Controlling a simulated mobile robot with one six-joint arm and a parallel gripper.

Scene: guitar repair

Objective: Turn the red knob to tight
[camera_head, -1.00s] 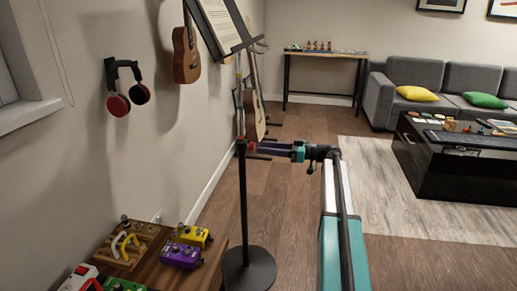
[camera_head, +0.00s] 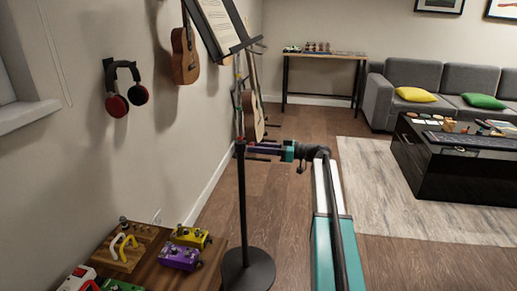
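The black music stand (camera_head: 242,205) stands upright on a round base, with a tilted desk holding paper sheets at its top. A small red knob (camera_head: 240,140) shows on its pole about halfway up. My arm reaches in from the lower right, and my gripper (camera_head: 249,149) is at its far end, level with the knob and close to the pole. The fingers are too small and dark to tell whether they are open or shut. I cannot tell whether they touch the knob.
A wooden table (camera_head: 212,262) with several pedals stands at the lower left, close to the stand's base (camera_head: 248,272). Guitars (camera_head: 185,52) and headphones (camera_head: 126,88) hang along the left wall. Open floor (camera_head: 290,195) lies right of the stand, before the black coffee table (camera_head: 455,170).

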